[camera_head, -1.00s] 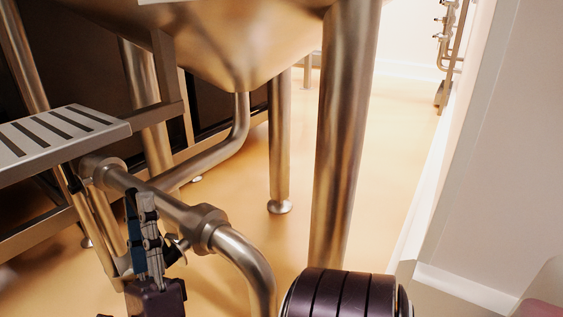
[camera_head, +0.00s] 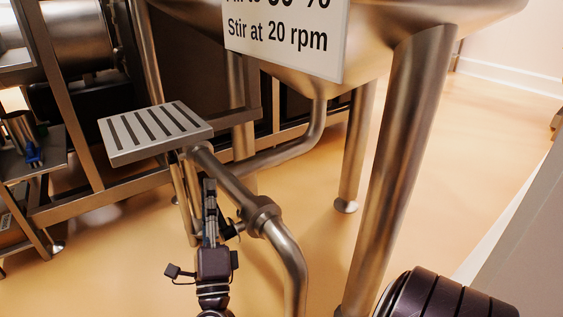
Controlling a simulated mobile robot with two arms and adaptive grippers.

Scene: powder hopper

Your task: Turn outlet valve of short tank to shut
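The tank (camera_head: 375,60) stands at the top, a steel cone on thick legs, partly out of view. An outlet pipe (camera_head: 310,135) curves down from its bottom to the left. A nearer pipe (camera_head: 232,182) slopes down right to a thick collar (camera_head: 262,215), then bends downward. The valve is small here; a dark fitting (camera_head: 232,229) shows left of the collar.
A slotted steel step (camera_head: 155,132) lies just behind and left of the gripper. A white sign (camera_head: 285,38) hangs before the tank. A thick tank leg (camera_head: 405,160) stands right of the pipe. A steel frame (camera_head: 75,130) fills the left. Floor is open between legs and wall.

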